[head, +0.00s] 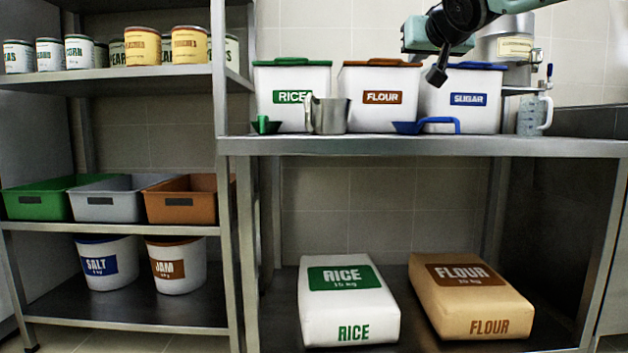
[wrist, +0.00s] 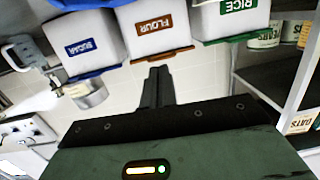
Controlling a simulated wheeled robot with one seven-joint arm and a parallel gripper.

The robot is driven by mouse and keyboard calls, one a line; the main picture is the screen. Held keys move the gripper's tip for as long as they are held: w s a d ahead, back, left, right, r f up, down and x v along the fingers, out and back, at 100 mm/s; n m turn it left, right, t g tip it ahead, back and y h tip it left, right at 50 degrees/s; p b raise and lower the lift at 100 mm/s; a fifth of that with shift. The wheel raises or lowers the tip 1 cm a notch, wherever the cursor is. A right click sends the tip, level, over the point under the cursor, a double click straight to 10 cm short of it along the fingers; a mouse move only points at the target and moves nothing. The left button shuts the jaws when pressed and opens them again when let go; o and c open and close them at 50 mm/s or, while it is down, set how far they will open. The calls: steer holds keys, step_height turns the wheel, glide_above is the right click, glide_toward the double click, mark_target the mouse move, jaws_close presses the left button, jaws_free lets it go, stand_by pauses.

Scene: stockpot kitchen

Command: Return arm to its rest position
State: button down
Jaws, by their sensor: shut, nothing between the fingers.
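My gripper (head: 436,76) is in the upper right of the head view, in front of the wall and near the lids of the flour and sugar bins. Its fingers are closed together and hold nothing. In the wrist view the closed fingers (wrist: 157,88) show at the middle, pointing toward the row of bins, which appears upside down. My gripper looks apart from the bins, though the exact distance is hard to tell.
The rice bin (head: 291,110), flour bin (head: 380,112) and sugar bin (head: 468,112) stand on the steel table (head: 420,146). A metal jug (head: 328,115), blue scoop (head: 425,127), green scoop (head: 265,126) and clear measuring jug (head: 534,117) are beside them. Shelving (head: 110,79) stands left.

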steer(key=s+a+f+n+g+y+p, duration=0.1)
steer(key=s+a+f+g+p, duration=0.4)
steer(key=f, duration=0.4)
steer(key=s+a+f+n+g+y+p, duration=0.1)
steer(key=s+a+f+n+g+p, duration=0.2)
steer(key=s+f+p, duration=0.45)
steer(key=s+d+f+n+g+h+p, duration=0.15)
steer(key=s+f+g+p, duration=0.35)
steer(key=s, duration=0.9)
steer(key=s+d+f+n+g+h+p, duration=0.1)
steer(key=s+f+n+g+p, duration=0.35)
steer(key=s, duration=1.05)
step_height(320, 180, up, 36)
steer(key=m+t+p, duration=0.1)
steer(key=m+p, duration=0.1)
steer(key=p, duration=3.3)
steer(key=shift+a+m, duration=0.25)
steer(key=shift+m, duration=0.15)
